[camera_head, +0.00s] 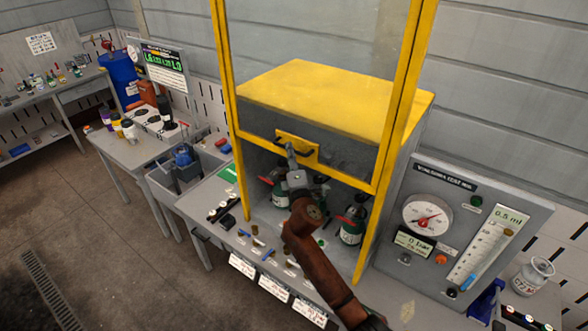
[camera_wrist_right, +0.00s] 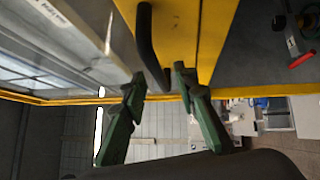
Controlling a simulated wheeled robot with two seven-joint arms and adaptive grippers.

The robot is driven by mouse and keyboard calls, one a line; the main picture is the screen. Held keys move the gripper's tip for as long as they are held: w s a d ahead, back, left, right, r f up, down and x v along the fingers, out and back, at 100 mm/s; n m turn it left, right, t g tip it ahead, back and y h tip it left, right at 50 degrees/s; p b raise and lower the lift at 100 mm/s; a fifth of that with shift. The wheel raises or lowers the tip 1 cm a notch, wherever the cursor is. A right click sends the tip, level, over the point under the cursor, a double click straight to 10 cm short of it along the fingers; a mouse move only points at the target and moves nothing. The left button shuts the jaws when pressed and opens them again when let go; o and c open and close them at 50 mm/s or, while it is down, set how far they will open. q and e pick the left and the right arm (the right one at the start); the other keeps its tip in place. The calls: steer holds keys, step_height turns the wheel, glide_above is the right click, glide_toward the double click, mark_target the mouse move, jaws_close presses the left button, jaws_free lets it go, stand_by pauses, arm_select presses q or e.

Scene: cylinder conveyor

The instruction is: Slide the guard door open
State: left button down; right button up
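The guard door (camera_head: 385,120) is a tall yellow frame with a clear pane. Its lower rail spans the front of the yellow-topped cabinet, and gas cylinders show below it. A black bar handle (camera_head: 284,143) sits on a yellow plate at the lower rail; it also shows in the right wrist view (camera_wrist_right: 149,45). My right gripper (camera_head: 290,150) is at this handle. In the wrist view its two green fingers (camera_wrist_right: 158,80) are apart, and the handle's near end appears between their tips. Whether either finger touches it I cannot tell. My left gripper is out of view.
Green cylinders with red valves (camera_head: 351,225) stand inside the cabinet. A grey gauge panel (camera_head: 450,235) stands to the right. Small fittings lie on the bench front near my right arm. A grey bin (camera_head: 185,165) and another bench (camera_head: 130,150) are to the left.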

steer(key=s+d+f, duration=0.1)
steer(key=s, duration=0.8)
steer(key=shift+s, duration=0.15)
steer(key=shift+d+f, duration=0.15)
